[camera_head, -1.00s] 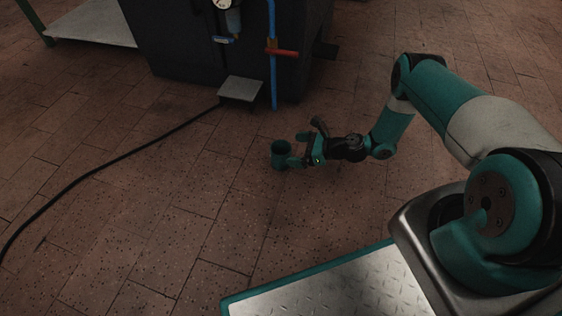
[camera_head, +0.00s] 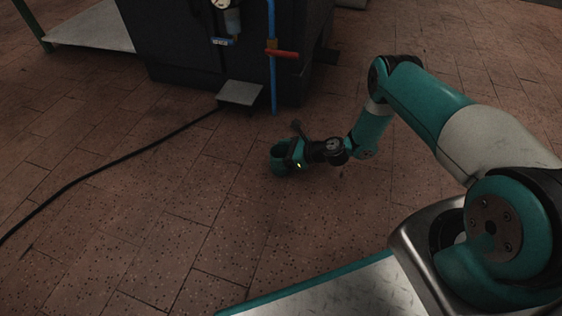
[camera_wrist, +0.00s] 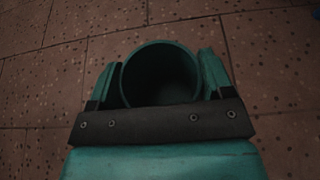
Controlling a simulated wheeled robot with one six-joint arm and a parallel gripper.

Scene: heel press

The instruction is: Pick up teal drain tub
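The teal drain tub (camera_head: 276,160) stands upright on the tiled floor, left of my wrist. In the wrist view the round, open-topped tub (camera_wrist: 160,72) sits between the two teal fingers of my gripper (camera_wrist: 160,82). One finger is on each side of the tub, close to its wall; firm contact cannot be made out. The fingers look spread around it. In the head view my gripper (camera_head: 287,154) is low at the tub and hides part of its right side.
A dark machine (camera_head: 200,45) stands behind, with a blue pipe (camera_head: 272,80), a red handle (camera_head: 283,53) and a grey pedal plate (camera_head: 240,93) low in front. A black cable (camera_head: 110,161) runs left across the floor. The floor around the tub is clear.

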